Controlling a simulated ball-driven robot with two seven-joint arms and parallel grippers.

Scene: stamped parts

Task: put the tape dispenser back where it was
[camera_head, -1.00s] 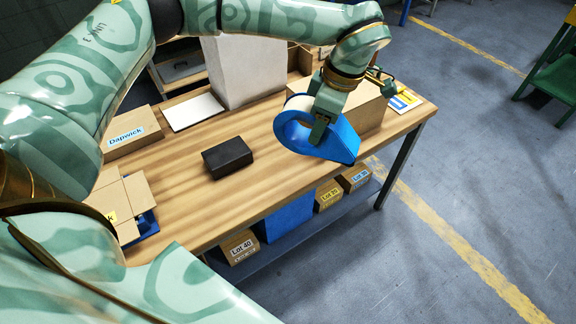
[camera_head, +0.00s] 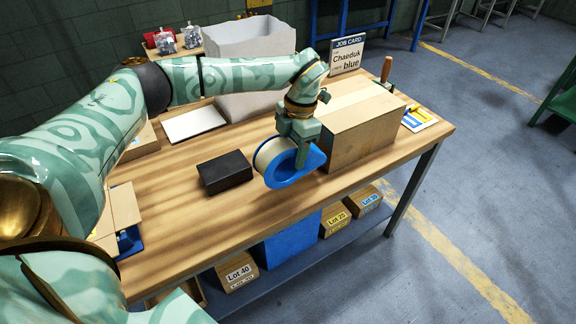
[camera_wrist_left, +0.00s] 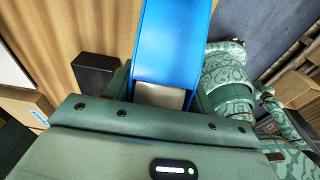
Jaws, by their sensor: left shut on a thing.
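The blue tape dispenser (camera_head: 294,174) with a pale roll is in my left gripper (camera_head: 300,151), in front of the large closed cardboard box. The gripper is shut on it, and the jaws hide part of its top. I cannot tell whether its underside touches the wooden table (camera_head: 180,216) or hangs just above it. In the left wrist view the dispenser (camera_wrist_left: 175,45) reaches up from between the jaws (camera_wrist_left: 160,95). My right gripper does not show in the head view.
A black box (camera_head: 225,173) lies just left of the dispenser. The cardboard box (camera_head: 362,131) is close on its right. A white bin (camera_head: 250,45), a white panel (camera_head: 195,124) and a job card sign (camera_head: 346,57) stand or lie farther back. The front middle of the table is clear.

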